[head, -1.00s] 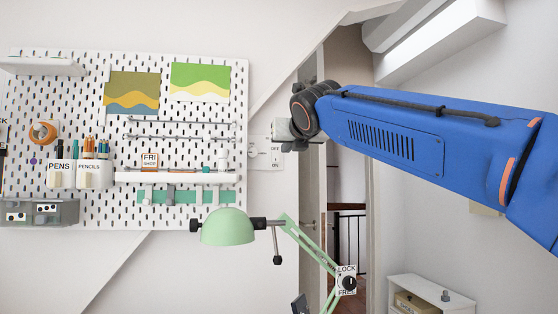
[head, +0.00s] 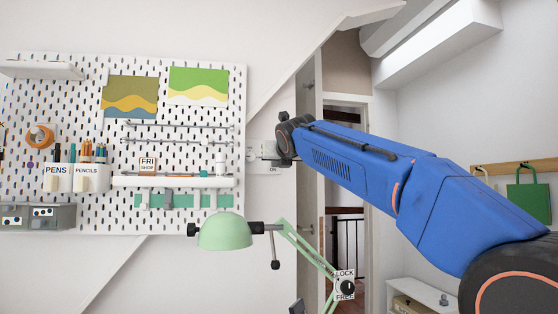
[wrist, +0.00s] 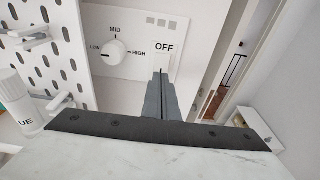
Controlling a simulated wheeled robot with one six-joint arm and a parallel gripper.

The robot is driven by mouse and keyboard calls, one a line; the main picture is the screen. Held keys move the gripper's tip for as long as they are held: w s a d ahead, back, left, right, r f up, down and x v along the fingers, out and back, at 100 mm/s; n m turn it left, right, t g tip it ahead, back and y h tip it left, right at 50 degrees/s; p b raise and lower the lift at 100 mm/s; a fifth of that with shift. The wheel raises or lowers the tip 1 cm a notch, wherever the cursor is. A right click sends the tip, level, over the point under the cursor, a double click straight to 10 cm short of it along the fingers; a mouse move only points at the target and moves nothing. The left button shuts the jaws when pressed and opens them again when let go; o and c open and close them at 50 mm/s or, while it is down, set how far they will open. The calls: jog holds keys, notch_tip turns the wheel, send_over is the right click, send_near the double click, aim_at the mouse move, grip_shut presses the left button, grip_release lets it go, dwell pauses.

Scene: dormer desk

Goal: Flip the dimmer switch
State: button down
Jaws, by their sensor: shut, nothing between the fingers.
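The white dimmer plate (head: 254,153) is on the wall just right of the pegboard, partly hidden behind my gripper (head: 262,151). In the wrist view the plate (wrist: 135,68) carries a round white knob (wrist: 114,50) with LOW, MID and HIGH around it. The knob's mark points toward LOW. To its right is a white switch (wrist: 165,52) with an OFF label above it. My gripper (wrist: 161,74) is shut and empty, its tips in front of the switch's lower part. I cannot tell whether they touch it.
The pegboard (head: 60,120) with pen cups and shelves is left of the plate. A green desk lamp (head: 225,229) stands below, its arm carrying a LOCK/FREE knob (head: 346,287). A door opening lies to the right. The wall around the plate is mostly bare.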

jog(key=shift+w+a+f, duration=0.1)
jog(key=shift+w+a, duration=0.1)
jog(key=shift+w, duration=0.45)
